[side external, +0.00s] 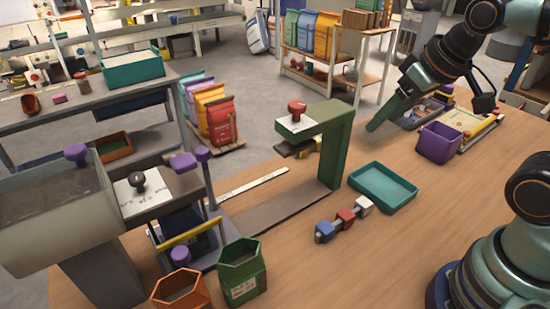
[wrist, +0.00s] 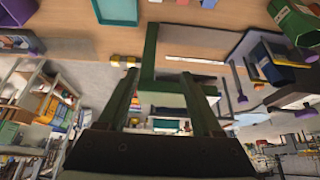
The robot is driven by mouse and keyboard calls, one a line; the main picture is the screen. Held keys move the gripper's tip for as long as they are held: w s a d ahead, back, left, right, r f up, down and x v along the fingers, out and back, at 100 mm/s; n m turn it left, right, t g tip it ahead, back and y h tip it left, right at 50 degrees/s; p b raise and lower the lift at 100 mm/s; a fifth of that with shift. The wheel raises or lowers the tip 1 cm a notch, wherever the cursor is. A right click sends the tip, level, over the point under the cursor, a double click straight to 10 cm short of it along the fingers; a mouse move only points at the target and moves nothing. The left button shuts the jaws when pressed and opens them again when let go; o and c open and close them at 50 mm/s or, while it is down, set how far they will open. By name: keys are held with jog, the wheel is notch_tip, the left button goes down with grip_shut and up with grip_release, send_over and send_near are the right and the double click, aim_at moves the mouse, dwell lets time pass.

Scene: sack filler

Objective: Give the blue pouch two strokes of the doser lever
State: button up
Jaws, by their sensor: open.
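A dark blue pouch (side external: 187,228) stands in the filler's frame below the hopper (side external: 50,215), partly hidden behind a yellow bar (side external: 190,233). It shows in part at the upper right of the wrist view (wrist: 262,62). Purple-ended parts stand around the filler: a knob on the hopper rim (side external: 77,152), a block (side external: 183,163), a post (side external: 204,155) and a low knob (side external: 180,255). I cannot tell which is the doser lever. My gripper (side external: 374,124) is open and empty above the table, well right of the filler. Its two fingers spread in the wrist view (wrist: 158,76).
A green arch (side external: 335,145) with a red knob (side external: 296,108) stands between my gripper and the filler. A teal tray (side external: 383,187), coloured cubes (side external: 344,218) and a purple bin (side external: 440,142) are on the table.

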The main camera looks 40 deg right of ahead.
jog(key=c, duration=0.6)
jog(key=shift+w+a+r, duration=0.2)
jog(key=shift+a, duration=0.05)
jog(key=c, duration=0.4)
jog(key=w+a+r, duration=0.1)
jog(key=a, duration=0.1)
jog(key=w+a+r+n, duration=0.1)
jog(key=w+a+r, duration=0.1)
jog(key=w+a+r+n+g+y, duration=0.1)
jog(key=a, duration=0.1)
jog(key=shift+w+a+r, duration=0.15)
jog(key=shift+r, duration=0.15)
grip_shut()
jog(key=w+a+r+n+g, duration=0.1)
jog(key=a+r+n, duration=0.1)
jog(key=a, duration=1)
jog(key=w+a+r+n+g, duration=0.1)
jog(key=w+a+r+n, duration=0.1)
jog(key=a, duration=1.1)
jog(key=shift+w+a+n+y, duration=0.3)
jog(key=shift+n+y, duration=0.1)
jog(key=shift+n, duration=0.3)
